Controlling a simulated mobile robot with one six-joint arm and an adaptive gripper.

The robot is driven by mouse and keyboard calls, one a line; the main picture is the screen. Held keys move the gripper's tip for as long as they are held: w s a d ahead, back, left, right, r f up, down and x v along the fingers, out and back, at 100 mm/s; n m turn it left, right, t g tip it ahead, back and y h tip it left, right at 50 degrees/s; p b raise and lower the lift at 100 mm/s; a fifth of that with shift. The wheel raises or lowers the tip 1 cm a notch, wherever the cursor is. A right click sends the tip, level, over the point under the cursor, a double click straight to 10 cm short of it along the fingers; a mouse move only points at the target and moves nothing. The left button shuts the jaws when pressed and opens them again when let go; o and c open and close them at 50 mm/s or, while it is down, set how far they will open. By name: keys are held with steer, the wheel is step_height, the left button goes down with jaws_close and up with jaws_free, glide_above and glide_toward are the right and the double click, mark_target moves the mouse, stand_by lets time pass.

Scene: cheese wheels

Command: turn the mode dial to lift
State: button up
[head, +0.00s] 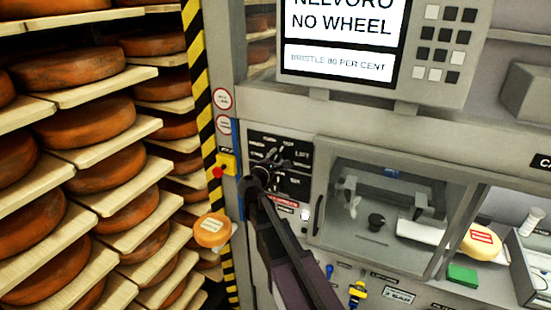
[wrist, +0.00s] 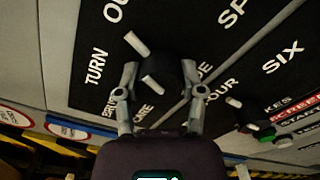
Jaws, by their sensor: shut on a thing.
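The mode dial (wrist: 160,72) is a dark round knob on a black panel (head: 303,168). In the wrist view it sits between the fingertips of my gripper (wrist: 160,82), which is shut on it. Two short white bars show at the knob; I cannot tell which setting it points to. White words surround it, some cut off or hidden, including TURN and SIX. In the head view my gripper (head: 264,174) reaches the panel from below and covers much of the dial. A label there that seems to read LIFT (head: 302,154) is right of the gripper.
A screen (head: 340,35) above reads NO WHEEL. A yellow box with a red button (head: 218,171) and a striped post (head: 207,100) stand left of the panel. Shelves of cheese wheels (head: 85,125) fill the left. A glazed chamber (head: 375,205) is right.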

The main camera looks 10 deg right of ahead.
steer(key=shift+m, duration=0.3)
steer(key=m, duration=0.8)
stand_by(0.5)
steer(key=o, duration=1.1)
steer(key=shift+w, duration=0.1)
steer(key=shift+o, duration=0.2)
steer(key=v, duration=1.2)
